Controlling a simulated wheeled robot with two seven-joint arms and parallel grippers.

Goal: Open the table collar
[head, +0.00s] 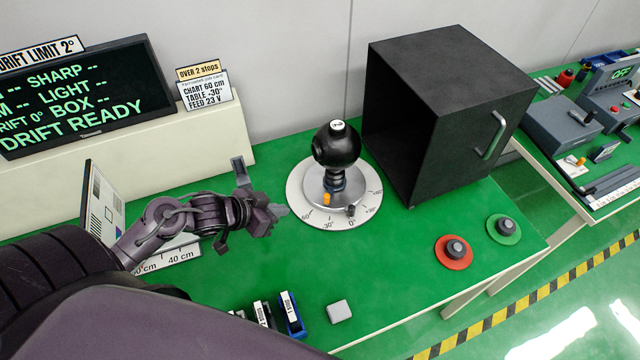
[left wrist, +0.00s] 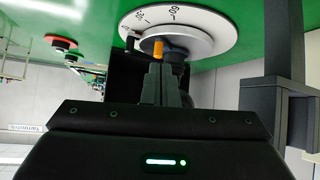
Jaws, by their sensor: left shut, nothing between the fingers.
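A round turntable (head: 302,208) with a white angle scale stands on the green bench, carrying a black ball-shaped camera head (head: 337,146) on a short post. At the post's base, a grey collar area bears an orange lever (head: 327,199). A small black knob (head: 351,210) sits near the scale's front edge. My left gripper (head: 280,211) is shut and empty, just left of the turntable. My right gripper is not in view.
A black box (head: 440,120) with a handle stands right of the turntable. Red (head: 454,252) and green (head: 503,229) buttons sit at the front right. A panel on a stand (head: 102,200) is behind my left forearm. Small blue and white items (head: 291,313) lie at the front edge.

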